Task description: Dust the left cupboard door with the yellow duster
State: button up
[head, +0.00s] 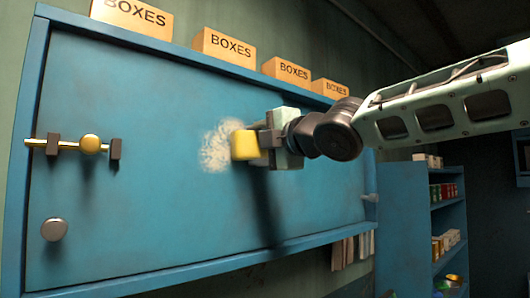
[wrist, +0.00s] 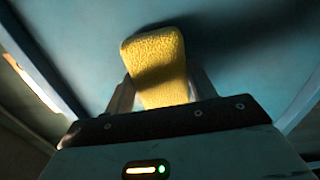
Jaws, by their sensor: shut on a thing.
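My gripper (head: 268,142) is shut on the yellow duster (head: 245,145), a blocky pad held at the blue cupboard front. In the wrist view the duster (wrist: 155,60) sits between the two fingers of my gripper (wrist: 162,92), its far end near the blue surface. Whether it touches cannot be told for sure. A pale, speckled dust patch (head: 216,150) lies on the blue cupboard door (head: 140,190) just left of the duster, which partly covers it. No seam between left and right doors can be made out.
A brass bolt (head: 90,144) and a round knob (head: 54,229) stick out at the door's left side. Several boxes (head: 225,48) line the top. A stocked blue shelf unit (head: 405,220) stands right.

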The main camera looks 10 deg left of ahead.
aim_at(246, 134)
jog(key=shift+s+a, duration=0.55)
jog(key=shift+s, duration=0.1)
jog(key=shift+s+a+f+b, duration=0.15)
jog(key=shift+s+a+b, duration=1.45)
jog(key=shift+s+b, duration=0.4)
jog(key=shift+s+a+b, duration=0.5)
jog(key=shift+s+b, duration=0.1)
jog(key=shift+s+a+b, duration=0.55)
jog(key=shift+a+b, duration=0.05)
jog(key=shift+s+a+b, duration=0.4)
jog(key=shift+s+a, duration=0.1)
jog(key=shift+s, duration=0.1)
jog(key=shift+r+p, duration=0.95)
jog(key=shift+r, duration=0.1)
jog(key=shift+w+d+p, duration=1.6)
jog(key=shift+w+p, duration=0.15)
jog(key=shift+w, duration=0.15)
jog(key=shift+w+d+p, duration=0.65)
jog(key=shift+w+p, duration=0.05)
jog(key=shift+p, duration=0.05)
jog(key=shift+w+d+p, duration=0.45)
jog(key=shift+w+p, duration=0.1)
jog(key=shift+p, duration=0.15)
jog(key=shift+w+d+f+p, duration=0.15)
jog(key=shift+w+d+p, duration=0.35)
jog(key=shift+w+d, duration=0.25)
jog(key=shift+w+d, duration=0.5)
jog(key=shift+w, duration=0.15)
jog(key=shift+w+d, duration=0.45)
jog(key=shift+w, duration=0.2)
